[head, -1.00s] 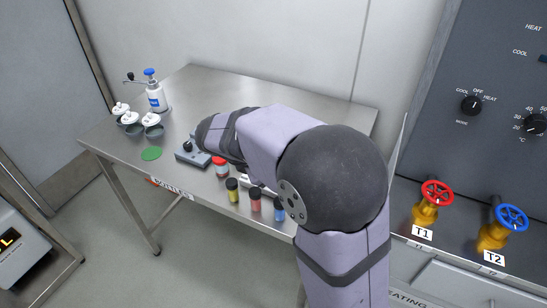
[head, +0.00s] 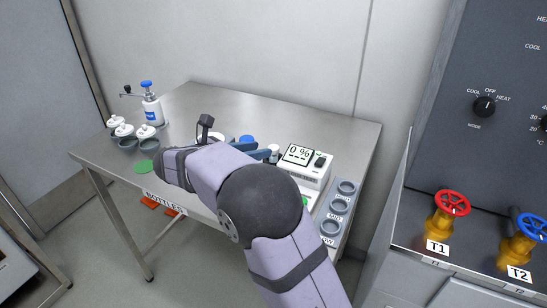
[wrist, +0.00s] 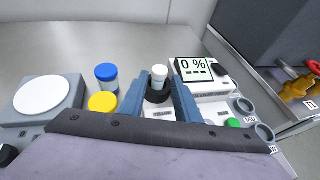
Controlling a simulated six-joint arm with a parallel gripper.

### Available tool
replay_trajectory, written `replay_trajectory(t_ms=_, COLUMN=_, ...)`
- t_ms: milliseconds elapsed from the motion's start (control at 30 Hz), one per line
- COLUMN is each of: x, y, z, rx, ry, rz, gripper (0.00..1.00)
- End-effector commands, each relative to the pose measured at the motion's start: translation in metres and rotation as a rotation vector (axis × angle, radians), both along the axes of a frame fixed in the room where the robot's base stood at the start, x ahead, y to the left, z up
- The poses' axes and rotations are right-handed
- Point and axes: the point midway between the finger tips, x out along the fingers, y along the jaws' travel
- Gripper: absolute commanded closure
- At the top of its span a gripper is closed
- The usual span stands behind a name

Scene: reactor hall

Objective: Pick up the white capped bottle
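The white capped bottle (wrist: 159,73) stands upright in a dark round holder (wrist: 157,95) in the wrist view. My gripper (wrist: 166,82) is open, with one blue finger on each side of the bottle. A gap shows between the fingers and the bottle's cap; whether they touch it lower down I cannot tell. In the head view the white cap (head: 274,148) shows just past the tips of my gripper (head: 262,153). The bottle's lower part is mostly hidden there.
A box with a "0 %" display (wrist: 195,67) stands close right of the bottle. A blue-capped bottle (wrist: 107,73), a yellow cap (wrist: 102,103) and a round white plate (wrist: 42,95) are on the left. Grey ring holders (head: 339,206) line the table's right edge. The back of the table is clear.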

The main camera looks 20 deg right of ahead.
Motion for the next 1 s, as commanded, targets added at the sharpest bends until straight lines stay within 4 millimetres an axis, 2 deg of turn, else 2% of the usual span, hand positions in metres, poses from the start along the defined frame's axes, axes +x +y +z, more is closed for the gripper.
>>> replay_trajectory(t_ms=167, x=0.002, y=-0.004, z=-0.002, rx=0.0, ry=0.0, rz=-0.001, gripper=0.7)
replay_trajectory(t_ms=533, x=0.022, y=-0.038, z=-0.018, rx=0.001, ry=0.0, rz=-0.002, gripper=0.7)
replay_trajectory(t_ms=867, x=0.024, y=-0.041, z=-0.021, rx=0.001, ry=-0.002, rz=-0.001, gripper=0.7)
replay_trajectory(t_ms=967, x=0.024, y=-0.041, z=-0.021, rx=0.0, ry=-0.001, rz=0.0, gripper=0.94)
replay_trajectory(t_ms=1000, x=0.024, y=-0.041, z=-0.021, rx=0.001, ry=0.0, rz=0.0, gripper=0.98)
